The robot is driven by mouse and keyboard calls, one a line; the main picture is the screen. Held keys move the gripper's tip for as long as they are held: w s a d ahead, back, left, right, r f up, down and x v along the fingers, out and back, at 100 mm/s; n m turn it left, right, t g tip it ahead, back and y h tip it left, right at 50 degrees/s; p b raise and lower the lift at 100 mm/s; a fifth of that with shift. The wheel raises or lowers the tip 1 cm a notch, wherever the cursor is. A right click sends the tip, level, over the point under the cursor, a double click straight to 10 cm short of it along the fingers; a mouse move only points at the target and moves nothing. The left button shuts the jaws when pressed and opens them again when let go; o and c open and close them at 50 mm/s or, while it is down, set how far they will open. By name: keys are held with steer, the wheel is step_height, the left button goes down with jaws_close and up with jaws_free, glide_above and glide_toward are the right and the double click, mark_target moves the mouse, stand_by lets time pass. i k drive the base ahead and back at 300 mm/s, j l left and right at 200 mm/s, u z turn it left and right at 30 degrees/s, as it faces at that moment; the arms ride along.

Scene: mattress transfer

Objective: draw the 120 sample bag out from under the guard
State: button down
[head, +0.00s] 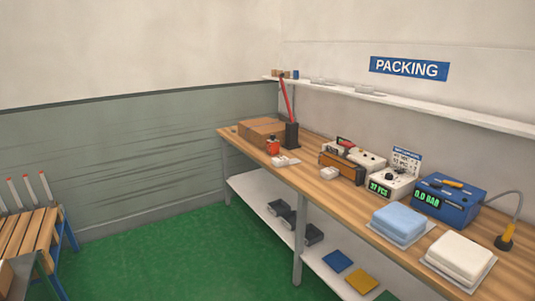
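My gripper is not in view. No bag marked 120 can be made out, and I cannot tell which part is the guard. On the wooden bench (322,200), a long machine with an orange-brown front (341,167) stands near the wall. Small white items lie on the bench, one near the red bottle (284,161) and one by the long machine (329,174); they are too small to identify.
A counter reading 37 PCS (391,182), a blue box reading 0.0 BAR (447,197), a blue pad stack (400,221) and a white pad stack (459,257) crowd the bench's right. A slatted table (28,232) is far left. Green floor (180,262) is clear between.

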mark_target(329, 173)
steer(key=i+u, duration=0.15)
steer(key=i, duration=0.55)
steer(key=i+u, duration=0.15)
steer(key=i, duration=0.6)
steer(key=i+l+u, duration=0.15)
steer(key=i, duration=0.55)
steer(key=i+z, duration=0.3)
steer(key=i, duration=0.15)
steer(key=i+j+z, duration=0.1)
steer(key=i+z, duration=0.2)
steer(key=i, duration=0.15)
steer(key=i+j+z, duration=0.3)
steer(key=i, duration=0.15)
steer(key=i+l+z, duration=0.1)
steer(key=z, duration=0.2)
steer(key=i+z, duration=0.25)
